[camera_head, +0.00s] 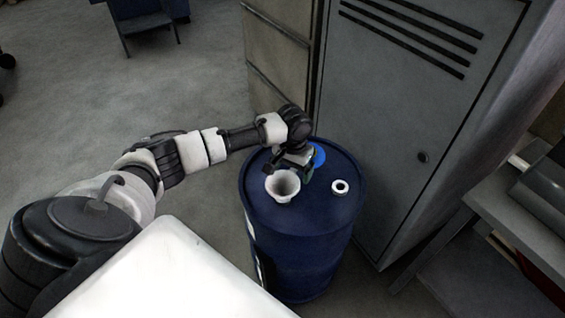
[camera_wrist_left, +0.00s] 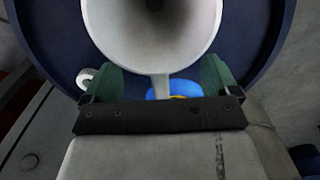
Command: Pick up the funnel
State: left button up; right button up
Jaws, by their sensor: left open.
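The white funnel (camera_head: 283,185) stands on top of a dark blue drum (camera_head: 303,218), wide mouth up. My left gripper (camera_head: 290,166) is at the funnel's far side, just above the drum top. In the left wrist view the funnel (camera_wrist_left: 153,70) fills the upper middle, and its narrow tab points toward the gripper (camera_wrist_left: 158,80). The two green fingers are apart, one on each side of the tab, with gaps showing. Whether either finger touches the funnel cannot be told. My right gripper is in neither view.
A white ring-shaped cap (camera_head: 340,187) and a bright blue round item (camera_head: 318,156) are on the drum top. A grey metal cabinet (camera_head: 420,110) stands close behind the drum. A grey shelf (camera_head: 510,215) is at right. Open floor (camera_head: 80,90) lies at left.

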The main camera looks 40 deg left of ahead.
pick_arm(q)
jog(key=shift+f, duration=0.3)
jog(key=c, duration=1.3)
